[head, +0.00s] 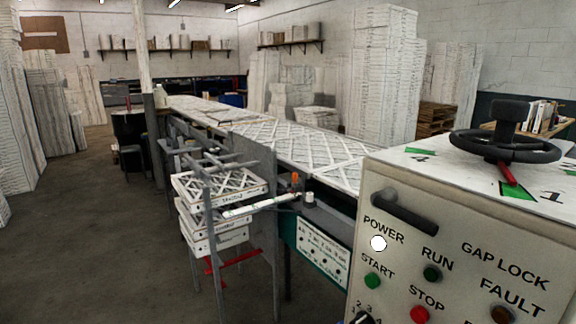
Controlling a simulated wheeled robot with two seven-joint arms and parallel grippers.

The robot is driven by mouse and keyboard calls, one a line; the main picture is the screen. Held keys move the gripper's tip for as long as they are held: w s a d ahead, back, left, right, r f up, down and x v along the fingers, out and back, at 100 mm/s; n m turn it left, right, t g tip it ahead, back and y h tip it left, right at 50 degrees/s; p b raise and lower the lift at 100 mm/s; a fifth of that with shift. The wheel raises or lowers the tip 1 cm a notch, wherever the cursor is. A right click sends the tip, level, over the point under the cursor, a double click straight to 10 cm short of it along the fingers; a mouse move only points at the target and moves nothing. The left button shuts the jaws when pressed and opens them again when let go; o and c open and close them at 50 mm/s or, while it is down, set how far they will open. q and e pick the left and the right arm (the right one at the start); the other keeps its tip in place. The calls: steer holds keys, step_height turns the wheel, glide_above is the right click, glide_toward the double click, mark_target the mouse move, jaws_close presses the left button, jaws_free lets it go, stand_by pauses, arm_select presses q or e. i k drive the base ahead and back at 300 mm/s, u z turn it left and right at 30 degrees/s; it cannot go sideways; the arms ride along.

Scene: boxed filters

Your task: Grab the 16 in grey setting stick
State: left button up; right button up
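A long, thin pale grey stick (262,204) with small dark marks lies slanted at the side of the machine, between a rack of boxed filters and the control cabinet. It looks like the setting stick, but its length marking is too small to read. A small orange-and-dark object (295,182) stands by its right end. Neither of my grippers shows in the head view.
A metal rack holds stacked boxed filters (215,220) left of the stick. The control cabinet (460,240) with buttons, black handle and handwheel (505,145) fills the right front. A filter-covered conveyor (290,142) runs back. Open floor (90,240) lies at left.

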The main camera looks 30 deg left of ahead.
mark_target(205, 174)
steer(key=u, duration=0.5)
steer(key=k, duration=0.6)
steer(key=u, duration=1.4)
steer(key=i, duration=2.2)
steer(key=z, duration=0.85)
